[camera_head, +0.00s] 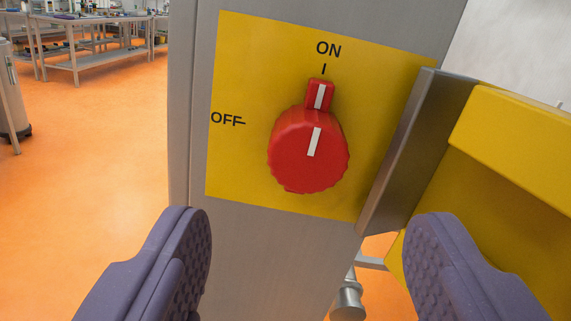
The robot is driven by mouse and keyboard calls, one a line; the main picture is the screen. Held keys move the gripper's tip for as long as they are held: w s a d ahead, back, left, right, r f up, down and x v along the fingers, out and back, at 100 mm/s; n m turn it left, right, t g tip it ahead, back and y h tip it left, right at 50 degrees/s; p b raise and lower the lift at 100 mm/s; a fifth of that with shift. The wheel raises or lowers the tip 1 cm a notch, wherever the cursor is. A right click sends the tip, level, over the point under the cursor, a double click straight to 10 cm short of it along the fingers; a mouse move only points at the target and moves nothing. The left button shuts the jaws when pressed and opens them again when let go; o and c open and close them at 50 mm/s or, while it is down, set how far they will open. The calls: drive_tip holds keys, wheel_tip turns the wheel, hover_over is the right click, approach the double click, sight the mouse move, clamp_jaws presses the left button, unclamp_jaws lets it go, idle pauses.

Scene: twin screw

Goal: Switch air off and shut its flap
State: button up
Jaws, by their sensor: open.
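A red rotary knob (307,158) sits on a yellow plate (240,70) fixed to a grey metal post. The white line on the knob and its red tab points up to the ON mark. The OFF mark is at the left of the plate. My gripper (308,245) is open, with one purple ridged finger at lower left and the other at lower right.
The grey post (262,250) runs up behind the plate. A metal pipe fitting (348,297) shows low, left of the right finger. The orange floor (90,150) is clear at left, with a workbench (90,45) farther back.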

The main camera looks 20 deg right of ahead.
sight(308, 162)
drive_tip(key=x, duration=0.7)
drive_tip(key=shift+w+d+f, duration=0.1)
drive_tip(key=c, duration=1.1)
